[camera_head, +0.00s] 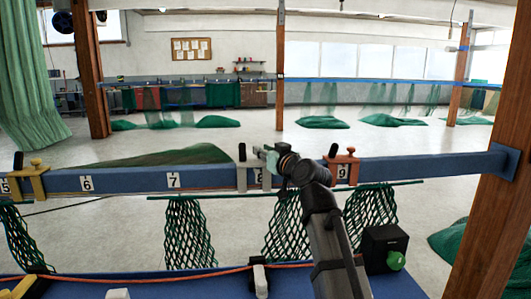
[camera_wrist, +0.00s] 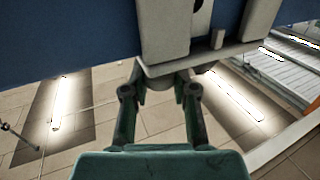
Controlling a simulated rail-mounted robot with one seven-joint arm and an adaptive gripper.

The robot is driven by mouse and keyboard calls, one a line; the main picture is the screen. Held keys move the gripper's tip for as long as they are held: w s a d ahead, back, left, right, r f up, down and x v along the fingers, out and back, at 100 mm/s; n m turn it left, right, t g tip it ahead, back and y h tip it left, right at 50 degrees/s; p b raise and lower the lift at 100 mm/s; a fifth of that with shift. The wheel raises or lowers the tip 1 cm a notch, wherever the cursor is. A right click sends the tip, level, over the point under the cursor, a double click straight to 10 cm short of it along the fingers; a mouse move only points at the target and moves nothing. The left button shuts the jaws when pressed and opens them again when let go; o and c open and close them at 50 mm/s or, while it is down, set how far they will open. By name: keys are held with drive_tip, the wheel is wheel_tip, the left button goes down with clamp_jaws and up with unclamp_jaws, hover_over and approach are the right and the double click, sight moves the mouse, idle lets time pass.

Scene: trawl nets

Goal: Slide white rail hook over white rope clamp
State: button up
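The white rail hook (camera_head: 242,176) sits on the blue rail near number 8, with a black knob on top. In the wrist view the hook (camera_wrist: 165,30) is a pale block across the blue rail, with a pale plate at its lower end. My gripper (camera_head: 271,158) is at the hook's right side. In the wrist view its fingers (camera_wrist: 160,82) close in on a small grey knob below the plate and appear shut on it; the fingertips are partly hidden. A white rope clamp (camera_head: 260,280) stands on the nearer blue beam, beside an orange rope, apart from the hook.
A yellow hook (camera_head: 38,183) and a red hook (camera_head: 345,168) sit on the same rail (camera_head: 125,180). Green nets (camera_head: 187,232) hang below it. A black box with a green knob (camera_head: 396,260) is right of my arm. A wooden post (camera_head: 500,210) stands at the right.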

drive_tip(key=o, duration=0.4)
drive_tip(key=shift+o, duration=0.2)
drive_tip(key=v, duration=1.2)
